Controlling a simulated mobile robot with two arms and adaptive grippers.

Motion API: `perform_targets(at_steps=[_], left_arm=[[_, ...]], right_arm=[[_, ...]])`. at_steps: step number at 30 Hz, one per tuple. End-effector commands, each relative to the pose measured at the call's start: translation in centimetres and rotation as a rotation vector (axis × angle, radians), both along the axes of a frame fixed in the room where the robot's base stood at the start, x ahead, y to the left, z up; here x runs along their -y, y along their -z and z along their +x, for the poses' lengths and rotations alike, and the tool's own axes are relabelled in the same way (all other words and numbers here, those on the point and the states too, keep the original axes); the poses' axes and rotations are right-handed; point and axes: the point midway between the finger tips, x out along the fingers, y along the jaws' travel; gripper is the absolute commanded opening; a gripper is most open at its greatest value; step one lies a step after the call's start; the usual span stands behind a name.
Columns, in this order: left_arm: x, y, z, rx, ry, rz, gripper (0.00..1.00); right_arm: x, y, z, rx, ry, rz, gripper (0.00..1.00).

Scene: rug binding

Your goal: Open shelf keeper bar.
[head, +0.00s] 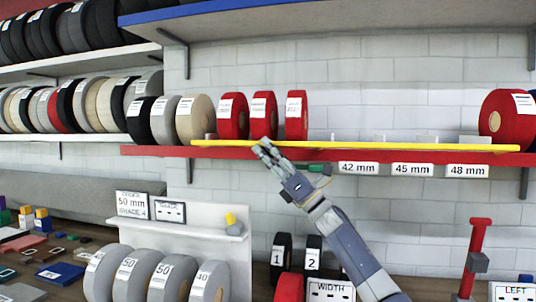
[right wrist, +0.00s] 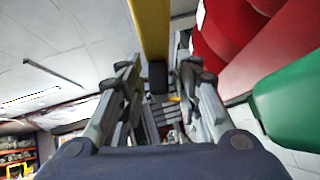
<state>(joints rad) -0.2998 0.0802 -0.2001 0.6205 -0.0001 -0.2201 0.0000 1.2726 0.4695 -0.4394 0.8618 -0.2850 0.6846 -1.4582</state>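The keeper bar is a long yellow bar (head: 400,146) running level along the front of the red-edged shelf (head: 150,151), in front of the red rolls. My right gripper (head: 262,148) reaches up from below to the bar, left of its middle. In the right wrist view the yellow bar (right wrist: 152,25) comes down from the top between the two fingers (right wrist: 158,72), with a dark piece at its near end. The fingers stand apart on either side of it; firm contact is not visible. My left gripper is not in view.
Red rolls (head: 233,116) stand behind the bar, with a larger red roll (head: 505,118) at the right end. A green part (head: 319,168) sits under the shelf edge, close right of my gripper. Grey rolls (head: 140,275) and a white ledge (head: 190,228) are below left.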

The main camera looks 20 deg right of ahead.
Motion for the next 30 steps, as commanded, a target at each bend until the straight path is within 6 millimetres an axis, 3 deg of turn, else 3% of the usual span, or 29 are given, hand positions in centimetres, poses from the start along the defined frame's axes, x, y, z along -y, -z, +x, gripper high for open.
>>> perform_targets(at_steps=[11,30], left_arm=[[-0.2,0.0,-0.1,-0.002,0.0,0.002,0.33],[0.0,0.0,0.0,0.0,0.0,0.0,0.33]], right_arm=[[0.3,0.6,-0.3,-0.001,-0.001,0.0,0.33],[5.4,7.7,-5.7,-0.002,-0.001,0.001,0.33]])
